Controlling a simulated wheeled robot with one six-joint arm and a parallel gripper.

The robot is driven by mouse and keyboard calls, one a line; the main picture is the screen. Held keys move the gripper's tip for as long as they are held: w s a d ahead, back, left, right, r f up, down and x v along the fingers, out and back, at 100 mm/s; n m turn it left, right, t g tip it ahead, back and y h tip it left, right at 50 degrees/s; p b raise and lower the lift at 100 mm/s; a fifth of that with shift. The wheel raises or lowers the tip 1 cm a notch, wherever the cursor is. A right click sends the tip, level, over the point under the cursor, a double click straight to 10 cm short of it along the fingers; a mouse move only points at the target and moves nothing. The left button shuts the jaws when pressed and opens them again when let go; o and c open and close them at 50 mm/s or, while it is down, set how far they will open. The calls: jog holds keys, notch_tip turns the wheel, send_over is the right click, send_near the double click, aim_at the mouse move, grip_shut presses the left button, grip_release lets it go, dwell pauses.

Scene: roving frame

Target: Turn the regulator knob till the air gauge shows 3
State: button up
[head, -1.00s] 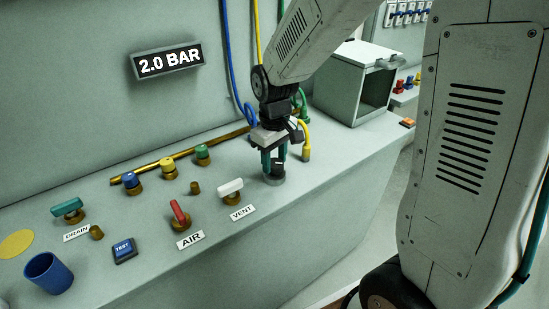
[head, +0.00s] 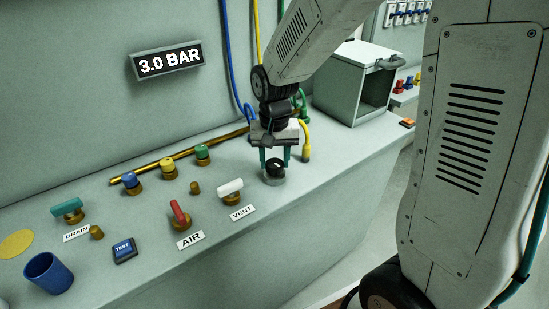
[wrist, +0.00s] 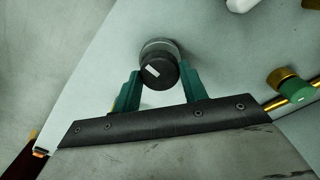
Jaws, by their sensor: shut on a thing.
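The regulator knob (head: 274,168) is a black round knob on a grey base near the bench's front edge. The gauge display (head: 166,60) on the back panel reads 3.0 BAR. My gripper (head: 275,162) points down over the knob, with its green fingers on either side of it. In the wrist view the knob (wrist: 159,72), with a white mark on its top, sits between the two fingertips. My gripper is shut on the knob.
Left of the knob are a white VENT lever (head: 230,189), a red AIR lever (head: 178,213), a blue TEST button (head: 124,249) and a teal DRAIN lever (head: 68,208). A blue cup (head: 48,273) stands front left. A yellow hose plug (head: 306,150) and a grey box (head: 352,95) are close by on the right.

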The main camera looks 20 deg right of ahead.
aim_at(275, 162)
dwell(0.4)
jog(key=o, duration=1)
jog(key=shift+r, duration=0.15)
jog(key=shift+m, duration=0.3)
notch_tip(275, 162, up, 8)
jog(key=shift+d+f, duration=0.1)
jog(key=shift+f, duration=0.1)
